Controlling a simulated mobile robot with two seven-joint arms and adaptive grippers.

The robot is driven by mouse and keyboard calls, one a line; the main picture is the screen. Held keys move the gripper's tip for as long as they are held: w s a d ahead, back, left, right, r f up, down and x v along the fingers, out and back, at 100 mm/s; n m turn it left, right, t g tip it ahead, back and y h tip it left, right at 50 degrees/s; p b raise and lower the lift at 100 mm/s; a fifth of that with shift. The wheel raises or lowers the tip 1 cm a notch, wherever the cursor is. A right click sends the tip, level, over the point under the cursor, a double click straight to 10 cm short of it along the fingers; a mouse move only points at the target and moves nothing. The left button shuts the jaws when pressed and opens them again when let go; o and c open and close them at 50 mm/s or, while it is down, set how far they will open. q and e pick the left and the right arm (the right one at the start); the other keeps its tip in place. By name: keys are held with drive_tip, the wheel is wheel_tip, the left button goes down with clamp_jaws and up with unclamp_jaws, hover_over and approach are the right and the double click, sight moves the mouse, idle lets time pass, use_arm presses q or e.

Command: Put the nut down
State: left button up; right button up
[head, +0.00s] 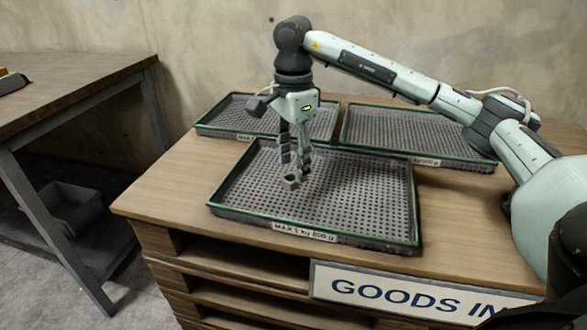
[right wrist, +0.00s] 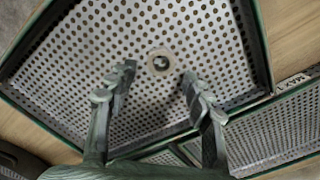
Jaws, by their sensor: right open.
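The nut (head: 291,181) is a small grey ring in the front perforated tray (head: 228,213). In the right wrist view the nut (right wrist: 159,61) appears to lie on the tray's mesh floor, with its hole showing. My right gripper (head: 295,168) points down over this tray, just above the nut. In the right wrist view its two fingers (right wrist: 158,73) are spread apart, with the nut just beyond and between the tips and no contact visible. My left gripper is out of view.
Two more perforated trays stand behind, one at back left (head: 215,119) and one at back right (head: 375,112). All stand on a wooden pallet-like table (head: 160,190) with a "GOODS IN" sign (head: 400,290). Another table (head: 75,75) is at the left. The front tray is otherwise empty.

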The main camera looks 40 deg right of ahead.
sight(293, 176)
use_arm(q)
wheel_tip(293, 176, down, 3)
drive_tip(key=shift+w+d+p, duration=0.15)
drive_tip(key=shift+p, duration=0.6)
use_arm(e)
wheel_tip(293, 176, up, 10)
drive_tip(key=shift+f, duration=0.15)
